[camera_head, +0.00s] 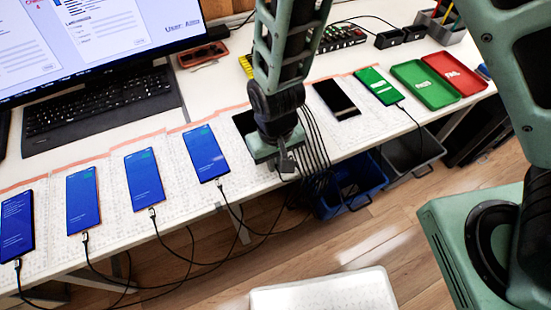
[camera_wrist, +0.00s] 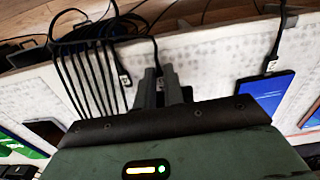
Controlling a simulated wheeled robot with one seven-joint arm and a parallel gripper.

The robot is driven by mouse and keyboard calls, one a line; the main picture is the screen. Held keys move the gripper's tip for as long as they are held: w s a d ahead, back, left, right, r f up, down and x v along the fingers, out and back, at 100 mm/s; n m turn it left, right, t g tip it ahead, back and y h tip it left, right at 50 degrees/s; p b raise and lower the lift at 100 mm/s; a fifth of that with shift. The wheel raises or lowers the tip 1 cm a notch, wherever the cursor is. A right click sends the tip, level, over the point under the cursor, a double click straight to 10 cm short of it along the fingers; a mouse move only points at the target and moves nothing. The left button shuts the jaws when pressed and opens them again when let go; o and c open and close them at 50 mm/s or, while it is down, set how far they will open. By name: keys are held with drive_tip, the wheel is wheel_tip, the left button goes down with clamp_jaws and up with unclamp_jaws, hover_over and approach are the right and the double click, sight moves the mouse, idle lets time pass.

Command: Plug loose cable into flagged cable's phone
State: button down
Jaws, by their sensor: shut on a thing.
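My gripper (camera_head: 285,165) is at the table's front edge, shut on a cable plug. In the wrist view, the fingers (camera_wrist: 162,85) close on it and a black cable (camera_wrist: 152,45) leads away. A dark phone (camera_head: 243,121) is mostly hidden behind my gripper. Left of it, several blue-screen phones (camera_head: 205,153) have cables plugged into their near ends; one also shows in the wrist view (camera_wrist: 265,95). Right of it are a black-screen phone (camera_head: 336,98) and a green-screen phone (camera_head: 377,86) with a cable. I cannot tell which cable is flagged.
Several black cables (camera_head: 316,140) hang in a bundle over the edge beside my gripper. A green tray (camera_head: 425,84) and a red tray (camera_head: 455,73) lie at the right. A keyboard (camera_head: 100,100) and monitor stand behind. A blue bin (camera_head: 350,190) and grey bin (camera_head: 415,152) are below.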

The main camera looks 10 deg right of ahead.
idle(0.3)
drive_tip(key=c, duration=1.4)
unclamp_jaws()
drive_tip(key=shift+c, duration=0.2)
drive_tip(key=shift+r, duration=0.1)
drive_tip(key=shift+s+d+r+p, duration=0.1)
drive_tip(key=shift+s+r+p, duration=0.1)
drive_tip(key=shift+r+p, duration=1)
drive_tip(key=shift+s+d+r+p, duration=0.1)
drive_tip(key=shift+s+r+p, duration=0.1)
drive_tip(key=shift+r+p, duration=1)
drive_tip(key=s+d+r+n, duration=0.1)
drive_tip(key=s+d+r, duration=0.1)
drive_tip(key=r, duration=0.5)
drive_tip(key=s+d+r+n, duration=0.1)
drive_tip(key=s+d+r, duration=0.2)
drive_tip(key=s+r, duration=0.2)
drive_tip(key=s+d+r+n, duration=0.2)
drive_tip(key=s+d+r, duration=0.1)
drive_tip(key=r, duration=0.6)
drive_tip(key=shift+s+r+y, duration=0.3)
drive_tip(key=shift+s+r, duration=0.1)
drive_tip(key=shift+s, duration=0.3)
